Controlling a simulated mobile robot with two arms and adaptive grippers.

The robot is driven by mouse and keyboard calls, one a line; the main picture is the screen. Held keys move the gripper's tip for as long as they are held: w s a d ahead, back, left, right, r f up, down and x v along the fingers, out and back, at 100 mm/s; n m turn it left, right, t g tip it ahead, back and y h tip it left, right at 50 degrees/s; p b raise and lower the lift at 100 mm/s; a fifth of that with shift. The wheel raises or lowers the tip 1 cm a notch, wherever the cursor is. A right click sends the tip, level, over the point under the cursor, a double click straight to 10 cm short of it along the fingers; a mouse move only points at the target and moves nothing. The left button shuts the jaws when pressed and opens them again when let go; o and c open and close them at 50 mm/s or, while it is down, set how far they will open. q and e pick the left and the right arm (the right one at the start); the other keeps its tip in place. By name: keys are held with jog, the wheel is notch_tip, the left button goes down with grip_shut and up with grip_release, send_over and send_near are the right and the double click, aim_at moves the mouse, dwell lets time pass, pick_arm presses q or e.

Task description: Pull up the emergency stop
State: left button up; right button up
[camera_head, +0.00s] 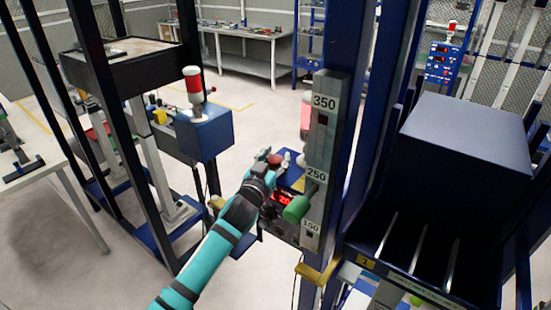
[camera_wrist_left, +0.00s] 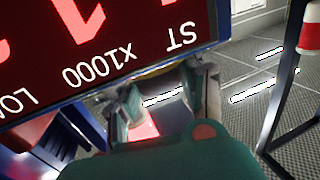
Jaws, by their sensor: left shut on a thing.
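In the head view, my teal left arm reaches from the bottom to the small blue panel (camera_head: 292,183) on the machine. My left gripper (camera_head: 272,156) is shut at the red emergency stop (camera_head: 275,159), which shows as a small red cap between the fingers. The wrist view shows the gripper fingers (camera_wrist_left: 165,98) below a display (camera_wrist_left: 110,45) with red digits, seen upside down. A red patch (camera_wrist_left: 146,131) shows between the fingers there; I cannot tell clearly what it is. Most of the stop is hidden. My right gripper is not in view.
A blue box with a red-and-white lamp (camera_head: 194,85) stands to the left. Open floor (camera_head: 245,115) lies behind.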

pick_arm(q)
grip_shut()
jog(key=shift+r+p, duration=0.6)
jog(key=shift+r, duration=0.2)
jog(key=shift+w+f, duration=0.1)
jog(key=o, duration=0.6)
grip_release()
jog(key=o, duration=0.4)
jog(key=shift+s, duration=0.2)
